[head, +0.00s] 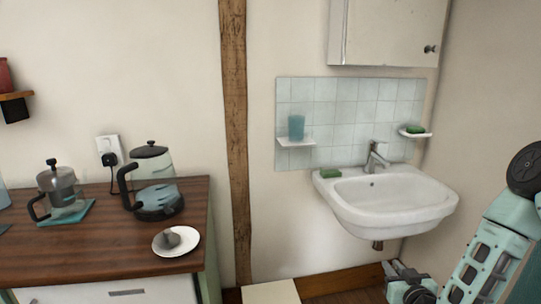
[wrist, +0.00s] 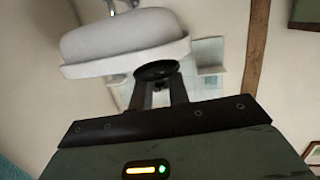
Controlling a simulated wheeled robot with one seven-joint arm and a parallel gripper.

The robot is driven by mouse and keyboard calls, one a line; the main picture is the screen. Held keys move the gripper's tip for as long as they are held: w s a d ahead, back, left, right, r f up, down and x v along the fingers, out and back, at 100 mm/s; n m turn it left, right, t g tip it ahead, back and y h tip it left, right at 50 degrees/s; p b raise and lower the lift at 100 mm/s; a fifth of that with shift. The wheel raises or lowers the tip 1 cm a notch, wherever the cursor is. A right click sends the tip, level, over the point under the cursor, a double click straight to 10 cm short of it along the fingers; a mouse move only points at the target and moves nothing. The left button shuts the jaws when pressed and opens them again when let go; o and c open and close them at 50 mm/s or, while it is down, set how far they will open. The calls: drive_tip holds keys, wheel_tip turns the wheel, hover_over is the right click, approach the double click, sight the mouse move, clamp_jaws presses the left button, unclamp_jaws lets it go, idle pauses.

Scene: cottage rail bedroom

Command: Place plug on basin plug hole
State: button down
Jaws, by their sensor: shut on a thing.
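The white basin (head: 390,203) hangs on the wall at the right in the head view, with a chrome tap at its back. Its plug hole is hidden in the bowl. My gripper (head: 392,270) is low at the right, below the basin's rim and apart from it. In the wrist view, which looks upside down, my gripper (wrist: 158,92) is shut on a dark round plug (wrist: 157,70). The underside and rim of the basin (wrist: 125,35) show beyond the plug. The plug cannot be made out clearly in the head view.
Green soap (head: 330,173) lies on the basin's back left corner. A blue cup (head: 296,127) stands on a small wall shelf. A wooden counter (head: 90,235) at the left holds a kettle (head: 155,185), a press pot and a white saucer (head: 158,250). A cabinet (head: 385,32) hangs above.

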drive_tip(key=shift+s+a+r+p, duration=0.1)
drive_tip(key=shift+s+r+p, duration=0.2)
drive_tip(key=shift+s+p, duration=0.25)
drive_tip(key=shift+s+r+p, duration=0.25)
drive_tip(key=shift+s+p, duration=0.2)
drive_tip(key=shift+p, duration=0.1)
drive_tip(key=s+f, duration=0.3)
drive_tip(key=s, duration=0.6)
drive_tip(key=shift+f+m, duration=0.3)
drive_tip(key=shift+f, duration=0.05)
drive_tip(key=shift+r, duration=0.1)
